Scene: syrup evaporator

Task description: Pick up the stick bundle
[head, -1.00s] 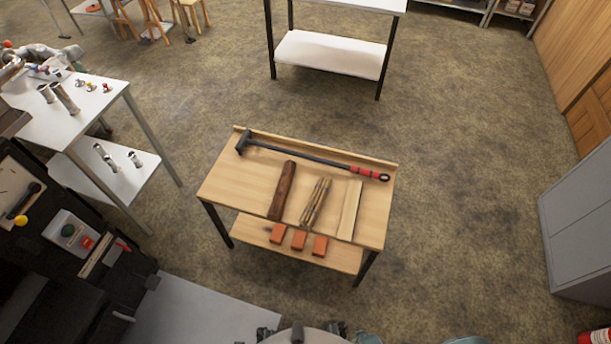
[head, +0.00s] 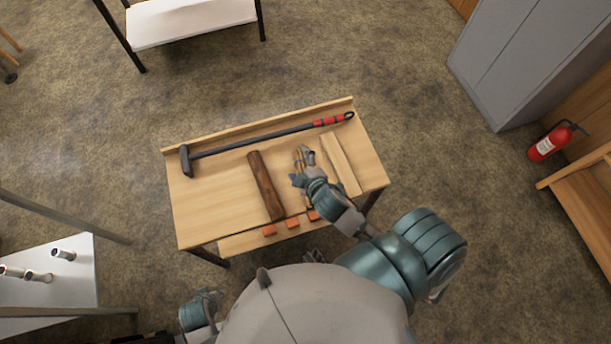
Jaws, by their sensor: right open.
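The stick bundle (head: 298,157) lies on the wooden table (head: 220,200), between a dark brown log (head: 265,186) and a pale split board (head: 341,164). My right gripper (head: 302,168) is open over the bundle, its fingers spread around the upper part of it. The gripper and wrist hide most of the bundle; thin parts of it show at its far end. I cannot tell whether the fingers touch it.
A long-handled hammer (head: 250,141) with a red grip lies along the table's raised back edge. Several orange bricks (head: 269,230) sit on the lower shelf. A grey cabinet (head: 530,60) and a fire extinguisher (head: 548,143) stand to the right.

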